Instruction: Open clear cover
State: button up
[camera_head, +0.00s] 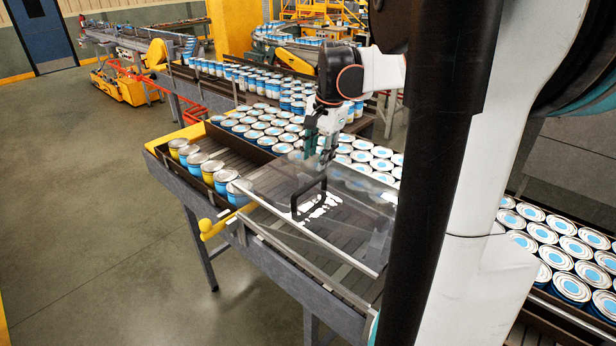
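The clear cover (262,190) is a transparent panel over the near part of the roller conveyor. Its left end looks raised and tilted above the rollers. A black handle (309,197) stands up from the panel, with white markings beside it. My gripper (318,162) hangs just above and behind the handle, pointing down. It appears apart from the handle or close to it; contact cannot be made out. The fingertips are small and dark, so their opening is unclear. The cover's right end is hidden behind my arm.
Several cans (199,164) stand along the conveyor's left side. Many more cans (262,126) fill the belt behind the cover, and others (570,285) sit at the right. A yellow knob (207,230) sticks out from the conveyor frame. The floor (90,220) at left is clear.

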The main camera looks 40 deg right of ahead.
aim_at(311, 183)
jog(key=f, duration=0.3)
jog(key=w+f, duration=0.1)
jog(key=f, duration=0.5)
jog(key=shift+w+a, duration=0.1)
jog(key=shift+w, duration=0.3)
grip_shut()
